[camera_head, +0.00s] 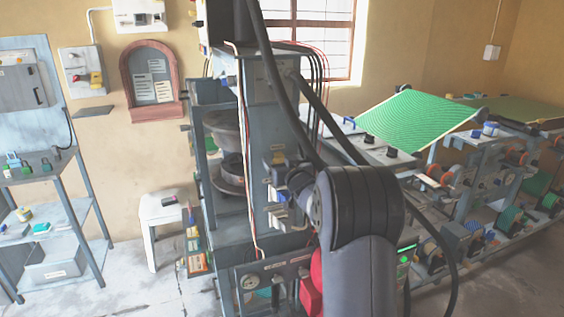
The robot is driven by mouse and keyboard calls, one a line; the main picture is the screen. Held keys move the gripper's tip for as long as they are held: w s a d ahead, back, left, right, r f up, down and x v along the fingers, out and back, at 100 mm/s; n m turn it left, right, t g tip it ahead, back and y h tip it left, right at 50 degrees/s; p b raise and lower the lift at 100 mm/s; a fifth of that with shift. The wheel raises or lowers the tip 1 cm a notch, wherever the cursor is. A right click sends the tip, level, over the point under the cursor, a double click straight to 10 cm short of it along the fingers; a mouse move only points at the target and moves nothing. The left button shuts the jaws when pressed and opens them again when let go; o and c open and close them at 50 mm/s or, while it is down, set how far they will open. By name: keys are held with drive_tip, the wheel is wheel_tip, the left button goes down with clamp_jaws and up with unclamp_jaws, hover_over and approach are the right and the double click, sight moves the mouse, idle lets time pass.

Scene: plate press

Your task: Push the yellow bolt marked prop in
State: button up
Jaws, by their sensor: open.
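The press (228,215) is a tall grey-blue machine in the middle of the head view, with dark round plates inside its open frame. On its right column, a small yellow piece (278,158) sits above several small light and dark fittings. It may be the yellow bolt, but its lettering is too small to read, and I cannot tell how far in it is. My arm stands in front of the column's right side. My gripper (284,190) is small and partly hidden among the fittings, open, close below the yellow piece. I cannot tell whether it touches anything.
A white stool (163,222) stands left of the press. A grey shelf (52,220) with small items is at far left. A machine with a green sheet (418,127) and several rolls fills the right. Dark cables hang beside my arm. Floor shows between shelf and press.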

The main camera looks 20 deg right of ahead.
drive_tip(key=s+b, duration=0.1)
drive_tip(key=s, duration=1)
drive_tip(key=shift+b, duration=0.4)
drive_tip(key=shift+w, duration=0.1)
drive_tip(key=shift+c, duration=0.2)
